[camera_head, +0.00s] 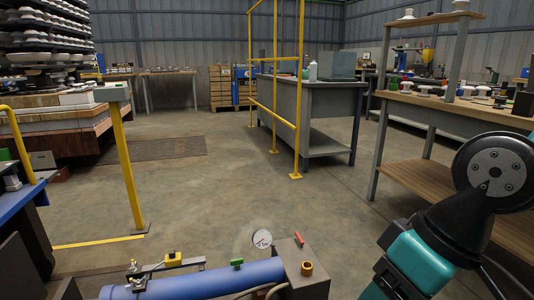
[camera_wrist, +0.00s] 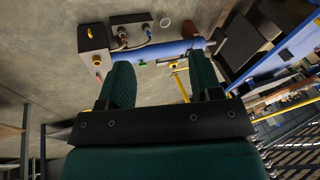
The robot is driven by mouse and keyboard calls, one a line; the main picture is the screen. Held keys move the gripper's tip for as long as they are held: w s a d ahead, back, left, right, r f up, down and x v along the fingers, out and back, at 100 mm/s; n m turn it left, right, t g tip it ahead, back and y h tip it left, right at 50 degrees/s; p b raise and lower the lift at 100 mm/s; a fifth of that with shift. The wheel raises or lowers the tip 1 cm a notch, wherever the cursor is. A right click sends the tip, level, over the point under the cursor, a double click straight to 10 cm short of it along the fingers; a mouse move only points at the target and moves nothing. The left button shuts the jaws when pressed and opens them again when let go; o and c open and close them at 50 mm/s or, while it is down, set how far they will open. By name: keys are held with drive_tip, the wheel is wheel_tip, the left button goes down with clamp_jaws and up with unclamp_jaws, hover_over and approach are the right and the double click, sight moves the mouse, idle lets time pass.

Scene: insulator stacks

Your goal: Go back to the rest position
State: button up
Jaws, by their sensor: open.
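My gripper (camera_wrist: 160,85) shows in the wrist view with its two green fingers apart and nothing between them. Beyond the fingers lies a blue cylinder (camera_wrist: 155,52) with a grey end block (camera_wrist: 95,45); I cannot tell the distance to it. In the head view my teal and black arm is at the lower right, and the gripper itself is out of that picture. The blue cylinder (camera_head: 205,281) and the grey block (camera_head: 300,268) with a red lever are at the bottom of the head view, beside a round gauge (camera_head: 262,240).
A wooden workbench (camera_head: 460,112) with insulator parts stands at right, close to my arm. A grey cabinet table (camera_head: 318,95) stands behind a yellow rail (camera_head: 275,122). Stacked insulators (camera_head: 45,57) are at far left, near a yellow post (camera_head: 127,165). The middle floor is clear.

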drive_tip(key=s+r+p, duration=0.3)
drive_tip(key=r+p, duration=3.5)
drive_tip(key=shift+d+r+n+g, duration=0.3)
drive_tip(key=shift+d, duration=0.1)
